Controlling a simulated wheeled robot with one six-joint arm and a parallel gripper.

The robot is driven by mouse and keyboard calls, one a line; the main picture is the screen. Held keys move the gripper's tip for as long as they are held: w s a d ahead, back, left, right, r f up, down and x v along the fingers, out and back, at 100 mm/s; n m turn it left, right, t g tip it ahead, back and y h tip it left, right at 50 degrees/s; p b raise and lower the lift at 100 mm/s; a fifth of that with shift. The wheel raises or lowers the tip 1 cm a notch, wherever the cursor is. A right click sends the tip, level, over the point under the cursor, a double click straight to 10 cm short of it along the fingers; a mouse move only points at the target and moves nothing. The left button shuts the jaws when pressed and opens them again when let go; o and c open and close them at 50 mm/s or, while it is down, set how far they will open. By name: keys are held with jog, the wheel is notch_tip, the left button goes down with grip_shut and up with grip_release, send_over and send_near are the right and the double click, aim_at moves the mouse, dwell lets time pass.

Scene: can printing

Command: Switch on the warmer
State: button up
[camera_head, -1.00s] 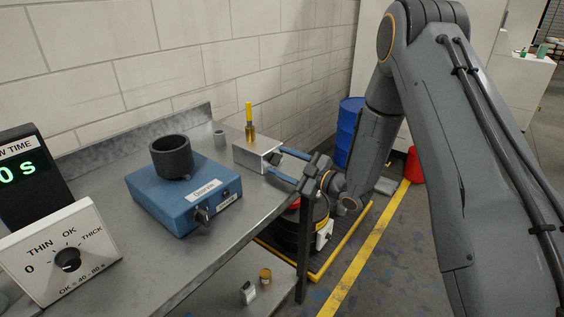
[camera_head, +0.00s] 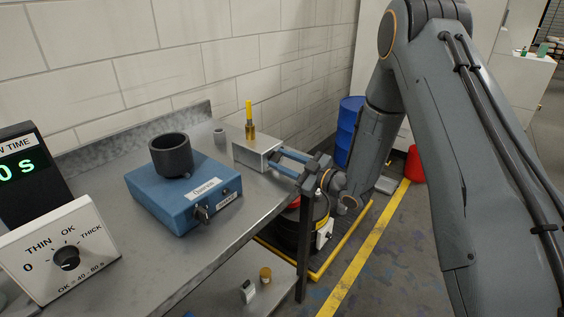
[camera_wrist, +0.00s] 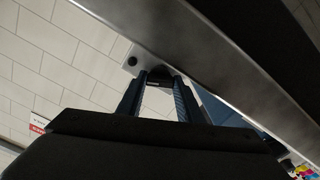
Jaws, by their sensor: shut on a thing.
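A silver metal box (camera_head: 249,154) stands at the far right end of the steel bench, with a brass, yellow-topped piece upright on it. My gripper (camera_head: 279,162) reaches its right side from the right, with two blue fingers nearly level. In the wrist view my gripper (camera_wrist: 158,80) is shut on a small black knob (camera_wrist: 160,74) at the box's metal face. The head view hides most of this knob. A blue box (camera_head: 170,208) with a black cup (camera_head: 171,156) and a front switch (camera_head: 202,214) stands nearer on the bench. I cannot tell from labels which box is the warmer.
A dial panel (camera_head: 60,252) and a dark time display (camera_head: 32,165) stand at the bench's left. Below the bench is a black drum (camera_head: 288,231); a blue drum (camera_head: 348,125) stands behind my arm.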

jog(key=m, duration=0.4)
jog(key=shift+m, duration=0.4)
dwell(0.4)
jog(key=o, duration=1.1)
jog(key=b+v, duration=0.2)
jog(key=v, duration=0.6)
jog(key=shift+a, duration=0.1)
